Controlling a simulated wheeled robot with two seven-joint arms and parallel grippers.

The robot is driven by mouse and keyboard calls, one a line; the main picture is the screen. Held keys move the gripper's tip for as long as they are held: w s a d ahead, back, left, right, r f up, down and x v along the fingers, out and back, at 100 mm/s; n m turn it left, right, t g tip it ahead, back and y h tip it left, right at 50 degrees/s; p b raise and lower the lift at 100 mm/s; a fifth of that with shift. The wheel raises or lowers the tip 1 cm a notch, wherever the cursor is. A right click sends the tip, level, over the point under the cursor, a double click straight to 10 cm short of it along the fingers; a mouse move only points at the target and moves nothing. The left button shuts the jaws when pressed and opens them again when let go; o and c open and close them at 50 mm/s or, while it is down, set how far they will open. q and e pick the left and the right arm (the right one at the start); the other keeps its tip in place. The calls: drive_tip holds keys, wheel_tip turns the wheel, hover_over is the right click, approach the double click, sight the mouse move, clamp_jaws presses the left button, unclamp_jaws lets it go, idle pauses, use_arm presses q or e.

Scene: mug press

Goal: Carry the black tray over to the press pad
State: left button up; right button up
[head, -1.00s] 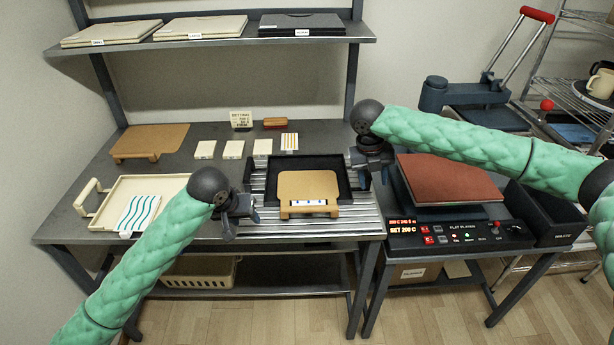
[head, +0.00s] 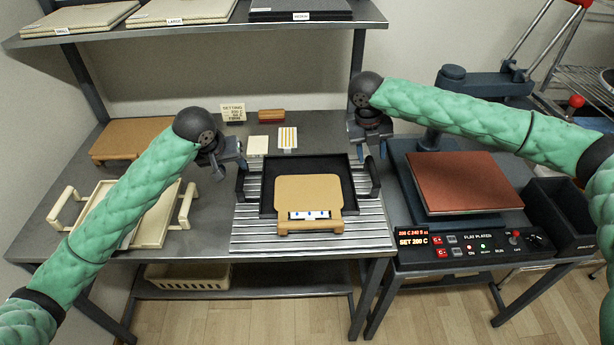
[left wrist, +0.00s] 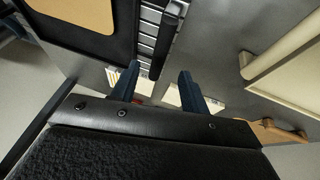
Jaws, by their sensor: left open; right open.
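The black tray (head: 267,206) lies flat on the ribbed metal plate at the middle of the table, with a raised handle at its left and right ends. A tan board (head: 308,191) with a printed strip at its front sits in it. My left gripper (head: 228,168) is open, above the table just left of the tray's left handle (head: 240,182). In the left wrist view the handle (left wrist: 160,50) shows beyond the fingers (left wrist: 158,85), apart from them. My right gripper (head: 372,150) is open, close to the right handle (head: 373,176); I cannot tell whether they touch. The press pad (head: 462,182) is red-brown, at the right.
The press control panel (head: 468,246) stands in front of the pad. A cream tray (head: 152,235) is at the left, partly behind my left arm. A dark bin (head: 565,215) is at far right.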

sight(239, 174)
use_arm(q)
drive_tip(key=shift+w+d+f, duration=0.1)
drive_tip(key=shift+f, duration=0.2)
use_arm(e)
drive_tip(key=shift+d+f, duration=0.1)
drive_tip(key=shift+f, duration=0.25)
use_arm(q)
drive_tip(key=shift+x, duration=3.45)
use_arm(e)
drive_tip(key=shift+s+d+f, duration=0.1)
drive_tip(key=shift+d+f, duration=0.15)
drive_tip(key=shift+f, duration=0.9)
drive_tip(key=shift+w+d+f, duration=0.1)
drive_tip(key=shift+d+f, duration=0.1)
drive_tip(key=shift+f, duration=0.9)
drive_tip(key=shift+s+d+f, duration=0.1)
drive_tip(key=shift+d+f, duration=0.15)
drive_tip(key=shift+f, duration=0.9)
use_arm(q)
clamp_jaws()
use_arm(e)
clamp_jaws()
